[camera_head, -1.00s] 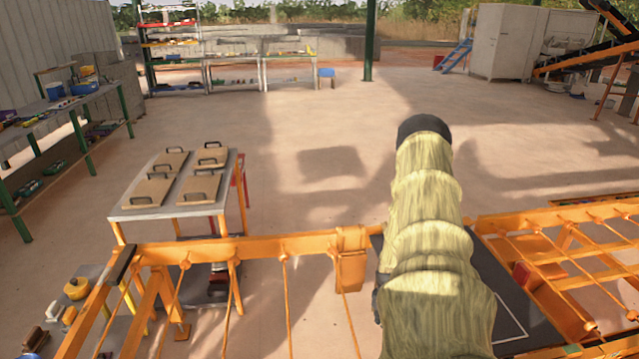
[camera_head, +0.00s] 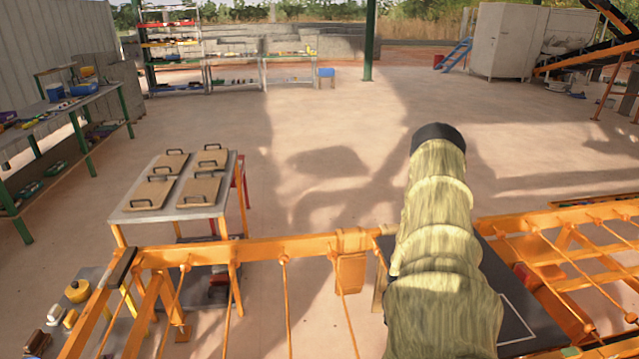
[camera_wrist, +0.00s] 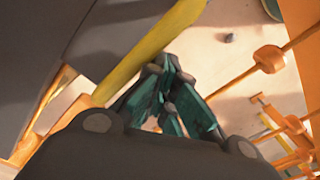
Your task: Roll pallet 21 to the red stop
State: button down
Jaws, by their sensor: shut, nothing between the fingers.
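My gripper (camera_wrist: 168,80) shows in the wrist view with its dark teal fingers closed together and nothing between them. In the head view it is hidden behind my sleeved arm. A small red block (camera_head: 524,276) sits at the orange frame on the right, partly hidden; I cannot tell whether it is the red stop. No number 21 is readable, and I cannot pick out pallet 21. In the wrist view a yellow bar (camera_wrist: 135,62) passes behind the fingers, and orange rods with round collars (camera_wrist: 269,59) are at the right.
An orange frame (camera_head: 290,246) with thin rods spans the front. A dark panel with a white outline (camera_head: 490,268) lies beyond my arm. A table (camera_head: 222,206) holds several handled boards (camera_head: 200,191) at left. A long bench (camera_head: 60,105) stands further left. The middle floor is open.

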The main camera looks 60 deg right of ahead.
jog(key=shift+s+d+p, duration=1)
jog(key=shift+s+d, duration=0.55)
jog(key=shift+s, duration=0.2)
jog(key=shift+w, duration=0.15)
jog(key=shift+w+a+b, duration=0.4)
jog(key=shift+w+a, duration=0.15)
notch_tip(320, 180, up, 3)
jog(key=p, duration=0.2)
jog(key=shift+f+p, duration=0.1)
jog(key=shift+p, duration=0.25)
jog(key=shift+a+r, duration=0.15)
jog(key=shift+r, duration=1.75)
jog(key=shift+a+r, duration=0.15)
jog(key=shift+r, duration=1.75)
jog(key=shift+w, duration=0.1)
